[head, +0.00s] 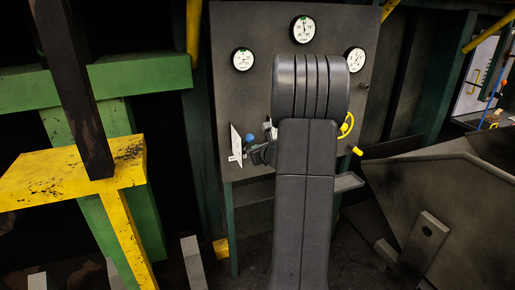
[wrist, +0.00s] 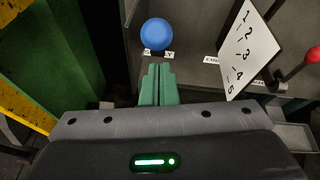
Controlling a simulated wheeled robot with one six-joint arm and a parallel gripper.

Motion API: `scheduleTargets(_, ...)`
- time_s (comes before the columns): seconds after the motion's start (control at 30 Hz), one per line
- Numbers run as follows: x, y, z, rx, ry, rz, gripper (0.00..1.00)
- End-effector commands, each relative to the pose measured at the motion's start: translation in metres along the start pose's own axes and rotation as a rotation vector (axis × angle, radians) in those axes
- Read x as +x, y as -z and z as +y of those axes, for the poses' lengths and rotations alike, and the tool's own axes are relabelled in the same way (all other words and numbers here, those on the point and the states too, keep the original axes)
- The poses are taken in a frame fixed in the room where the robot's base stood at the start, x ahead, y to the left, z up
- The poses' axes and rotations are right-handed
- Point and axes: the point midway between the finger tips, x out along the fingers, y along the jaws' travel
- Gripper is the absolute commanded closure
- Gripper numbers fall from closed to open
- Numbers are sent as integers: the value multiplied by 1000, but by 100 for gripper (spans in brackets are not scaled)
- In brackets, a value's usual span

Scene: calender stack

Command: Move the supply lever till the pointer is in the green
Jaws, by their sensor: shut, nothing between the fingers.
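A blue ball knob (wrist: 157,34) stands just beyond my gripper's fingertips in the wrist view, with a small gap in the picture. A label partly covered beneath it ends in "Y", so it seems to be the supply lever. The knob also shows at the panel's left in the head view (head: 250,138). My gripper (wrist: 157,70) has its green fingers together and empty; in the head view my arm hides most of it. Three round gauges sit on the panel: left (head: 242,59), top (head: 303,29) and right (head: 355,60). Their pointers are too small to read surely.
A white scale plate (wrist: 248,50) numbered 1 to 5 stands right of the blue knob. A red knob (wrist: 313,54) is further right. A yellow handwheel (head: 346,125) is on the panel's right. A yellow beam (head: 70,172) stands at left.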

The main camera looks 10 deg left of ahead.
Motion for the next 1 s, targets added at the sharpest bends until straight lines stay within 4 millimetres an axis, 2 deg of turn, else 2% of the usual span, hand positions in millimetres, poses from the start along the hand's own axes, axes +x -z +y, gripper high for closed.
scheduleTargets(0.2, 1, -6, -1, 0, 0, -1, 100)
scheduleTargets(0.77, 1, -6, -1, 0, 0, -1, 100)
scheduleTargets(1.0, 2, 7, -3, 1, 0, -1, 100)
